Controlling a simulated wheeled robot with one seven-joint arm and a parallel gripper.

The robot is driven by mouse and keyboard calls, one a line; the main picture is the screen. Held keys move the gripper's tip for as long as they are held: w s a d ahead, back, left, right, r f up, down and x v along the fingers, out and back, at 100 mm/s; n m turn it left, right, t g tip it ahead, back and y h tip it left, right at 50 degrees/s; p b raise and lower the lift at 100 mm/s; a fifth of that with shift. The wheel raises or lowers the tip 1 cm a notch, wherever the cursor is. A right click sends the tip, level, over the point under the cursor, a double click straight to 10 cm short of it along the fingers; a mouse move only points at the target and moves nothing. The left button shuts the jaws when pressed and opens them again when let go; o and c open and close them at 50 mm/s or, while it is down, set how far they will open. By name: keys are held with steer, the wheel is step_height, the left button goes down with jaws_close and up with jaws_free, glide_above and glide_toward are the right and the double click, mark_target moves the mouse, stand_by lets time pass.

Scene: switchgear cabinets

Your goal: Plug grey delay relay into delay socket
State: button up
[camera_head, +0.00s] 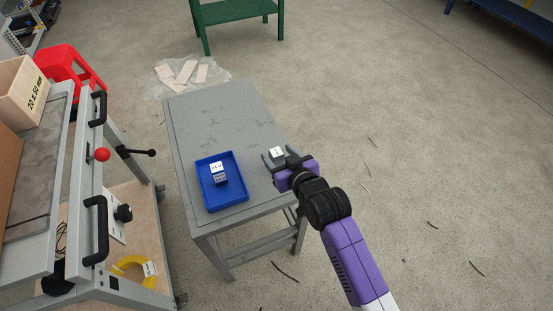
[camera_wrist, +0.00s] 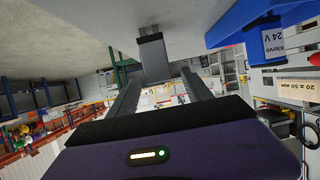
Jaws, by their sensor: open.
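A small grey block with a white top label (camera_head: 277,151), looking like the grey relay, stands near the right edge of the grey table (camera_head: 250,120). My gripper (camera_head: 277,157) is open, with its fingers reaching to either side of it. In the wrist view the grey block (camera_wrist: 153,58) shows between and just beyond the open fingertips (camera_wrist: 160,73); I cannot tell if they touch it. I cannot make out the delay socket in either view.
A workbench frame with black handles (camera_head: 96,228) and a red knob (camera_head: 102,154) stands left of the table. The table's far half is clear. Open floor lies to the right.

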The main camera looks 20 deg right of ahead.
steer(key=shift+x, duration=0.95)
jaws_close()
steer(key=shift+r, duration=0.2)
